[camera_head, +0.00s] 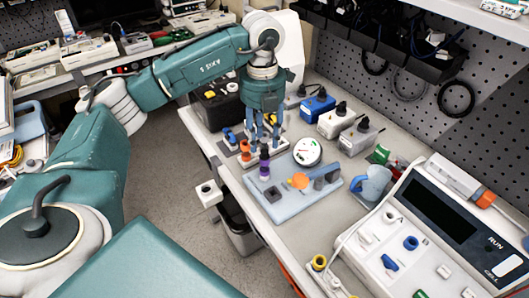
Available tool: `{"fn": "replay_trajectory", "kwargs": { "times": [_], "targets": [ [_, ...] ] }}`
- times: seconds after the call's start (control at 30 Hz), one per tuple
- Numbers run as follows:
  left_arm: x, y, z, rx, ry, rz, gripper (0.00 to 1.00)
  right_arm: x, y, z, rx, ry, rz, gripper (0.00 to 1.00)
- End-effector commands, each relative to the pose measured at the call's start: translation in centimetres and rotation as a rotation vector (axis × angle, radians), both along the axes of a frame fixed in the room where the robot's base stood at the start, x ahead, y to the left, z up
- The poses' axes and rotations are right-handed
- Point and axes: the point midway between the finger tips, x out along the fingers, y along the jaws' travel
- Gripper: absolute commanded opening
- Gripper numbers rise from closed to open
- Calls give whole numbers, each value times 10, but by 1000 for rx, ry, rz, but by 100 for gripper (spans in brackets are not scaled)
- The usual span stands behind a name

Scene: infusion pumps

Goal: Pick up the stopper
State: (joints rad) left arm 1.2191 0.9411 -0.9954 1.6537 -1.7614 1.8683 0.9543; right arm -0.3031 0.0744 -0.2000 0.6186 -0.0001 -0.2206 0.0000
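My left gripper (263,138) points down over the bench, at the back-left end of a pale blue-grey base plate (310,205). Its narrow fingers show, but the gap between them is too small to judge. A dark-topped purple upright piece (264,163) stands just below and in front of the fingers; I cannot tell if they touch it. A small blue knob-like piece (231,137) stands left of the fingers, and an orange one (245,150) stands close to them. I cannot tell which small piece is the stopper. My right gripper is not in view.
Blue (317,107) and white (336,121) boxes with black knobs stand behind. A large white pump (420,235) fills the right. A grey bin (240,232) stands below the bench edge.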

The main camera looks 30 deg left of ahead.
Motion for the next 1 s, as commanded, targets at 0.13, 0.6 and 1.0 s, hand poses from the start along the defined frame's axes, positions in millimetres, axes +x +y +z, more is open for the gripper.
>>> {"fn": "replay_trajectory", "kwargs": {
  "times": [0.13,0.6,1.0],
  "targets": [
    [5,0,-18,0,7,-2,39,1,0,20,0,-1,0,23],
    [7,0,-45,-2,2,-2,33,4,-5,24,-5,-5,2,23],
    [7,0,-45,-1,1,-2,0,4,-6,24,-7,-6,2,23]
  ]
}}
